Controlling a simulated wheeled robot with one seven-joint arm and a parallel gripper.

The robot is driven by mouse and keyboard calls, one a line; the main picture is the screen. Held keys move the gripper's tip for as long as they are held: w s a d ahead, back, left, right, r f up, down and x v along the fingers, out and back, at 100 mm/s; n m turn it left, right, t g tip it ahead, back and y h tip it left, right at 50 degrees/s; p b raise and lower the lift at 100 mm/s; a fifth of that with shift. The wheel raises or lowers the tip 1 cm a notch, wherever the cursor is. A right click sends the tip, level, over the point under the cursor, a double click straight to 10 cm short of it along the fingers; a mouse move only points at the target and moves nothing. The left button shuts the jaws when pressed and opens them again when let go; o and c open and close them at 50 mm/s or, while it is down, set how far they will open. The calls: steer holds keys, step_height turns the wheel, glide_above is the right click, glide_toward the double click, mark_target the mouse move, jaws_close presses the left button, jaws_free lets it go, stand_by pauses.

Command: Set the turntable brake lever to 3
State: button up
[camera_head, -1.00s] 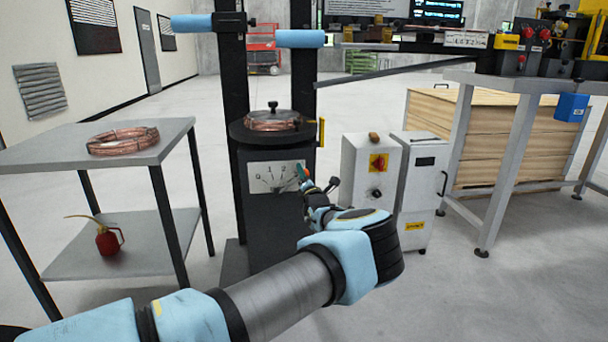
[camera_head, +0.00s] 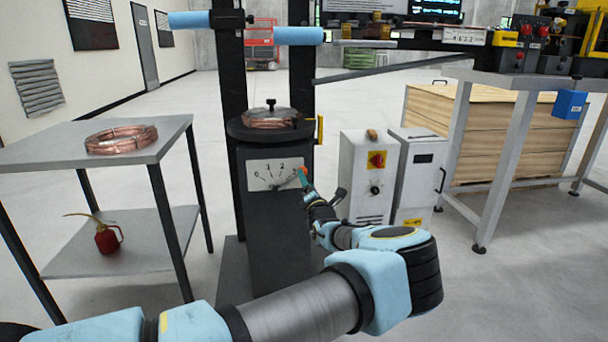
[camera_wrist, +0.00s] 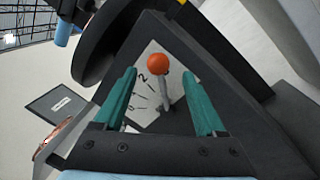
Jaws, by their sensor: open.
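The turntable brake lever (camera_wrist: 165,92) is a grey arm with an orange ball knob (camera_wrist: 158,62). It sits on a pale scale plate (camera_head: 270,174) on the front of the dark turntable pedestal (camera_head: 270,235). In the wrist view the lever lies past the 2 mark, and no 3 can be read. My gripper (camera_wrist: 158,76) is open, its green fingers on either side of the knob, with gaps showing.
A copper coil (camera_head: 270,119) lies on the turntable (camera_head: 242,131). A grey control box (camera_head: 367,180) stands close right of my gripper. A side table (camera_head: 60,168) with another coil is at left. Open floor lies between the table and pedestal.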

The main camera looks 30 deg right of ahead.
steer(key=shift+v, duration=2.15)
